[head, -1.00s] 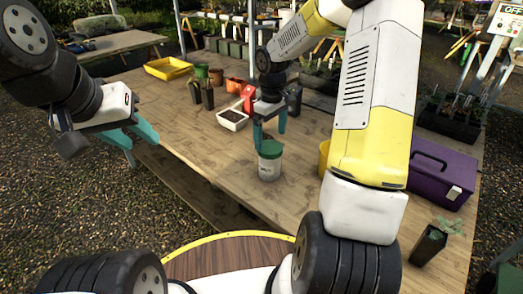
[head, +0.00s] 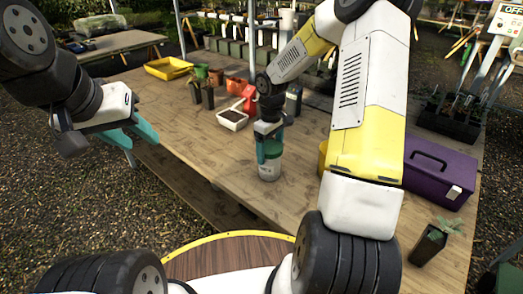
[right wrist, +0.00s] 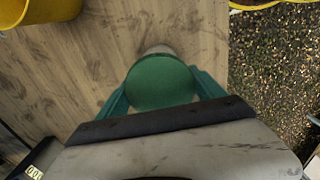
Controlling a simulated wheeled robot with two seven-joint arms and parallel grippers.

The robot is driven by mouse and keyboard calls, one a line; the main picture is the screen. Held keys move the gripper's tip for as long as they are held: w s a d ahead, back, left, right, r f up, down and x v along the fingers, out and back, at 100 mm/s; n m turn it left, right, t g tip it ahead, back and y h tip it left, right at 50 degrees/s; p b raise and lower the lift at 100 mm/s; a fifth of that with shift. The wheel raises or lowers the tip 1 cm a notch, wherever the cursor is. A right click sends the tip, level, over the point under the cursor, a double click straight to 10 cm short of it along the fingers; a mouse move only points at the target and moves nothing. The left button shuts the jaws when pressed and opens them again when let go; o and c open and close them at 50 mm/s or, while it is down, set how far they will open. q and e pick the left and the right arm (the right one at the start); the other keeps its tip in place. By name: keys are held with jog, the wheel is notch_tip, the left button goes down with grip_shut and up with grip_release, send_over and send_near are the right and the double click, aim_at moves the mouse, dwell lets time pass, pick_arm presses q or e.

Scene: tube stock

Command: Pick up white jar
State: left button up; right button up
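The white jar (head: 269,172) with a green lid stands upright on the wooden table, near its front edge. Its green lid (right wrist: 160,82) fills the middle of the right wrist view. My right gripper (head: 270,150) is lowered over the jar, with its teal fingers on either side of the lid. The fingers look open around it; I cannot tell whether they touch it. My left gripper (head: 139,134) is open and empty, off the table's left front edge, well away from the jar.
A purple toolbox (head: 440,175) and a potted seedling (head: 430,243) are on the right. A yellow container (head: 323,157) is partly hidden behind my right arm. A white tray of soil (head: 232,119) and several pots stand farther back. The table left of the jar is clear.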

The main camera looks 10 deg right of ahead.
jog(key=c, duration=0.9)
jog(key=shift+o, duration=0.2)
jog(key=shift+r, duration=0.1)
